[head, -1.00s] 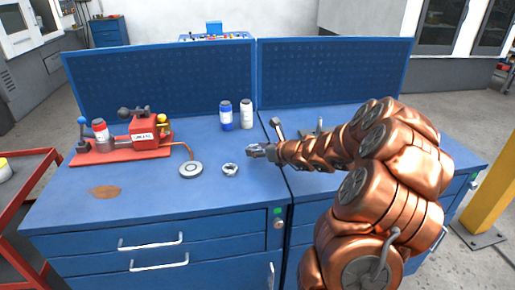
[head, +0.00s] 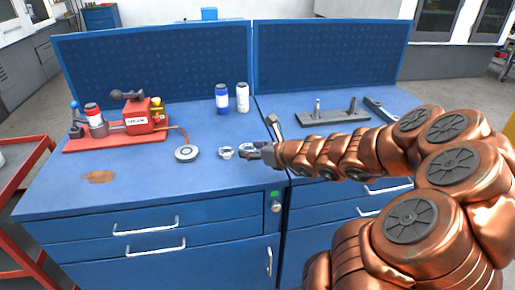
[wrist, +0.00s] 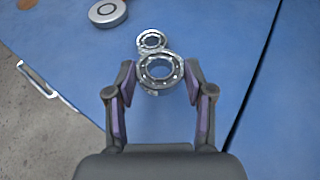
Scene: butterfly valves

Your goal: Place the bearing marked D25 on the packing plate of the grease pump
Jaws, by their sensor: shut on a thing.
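My gripper (head: 256,153) is shut on a metal ring bearing (wrist: 160,69), held between the two fingertips over the blue bench top. A second bearing (wrist: 150,41) lies on the bench just beyond it; in the head view it sits (head: 226,153) left of the gripper. No marking can be read on either bearing, so I cannot tell which is D25. The grease pump (head: 138,118) is red and stands on a red base at the left. A copper-coloured pipe runs from it to the round grey packing plate (head: 186,153), left of the bearings. The plate also shows in the wrist view (wrist: 107,12).
A blue bottle (head: 222,100) and a white bottle (head: 242,98) stand behind the bearings. A grey fixture with upright pins (head: 332,117) and a tool (head: 379,109) lie on the right bench. The bench front left of the gripper is mostly clear, with a brown patch.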

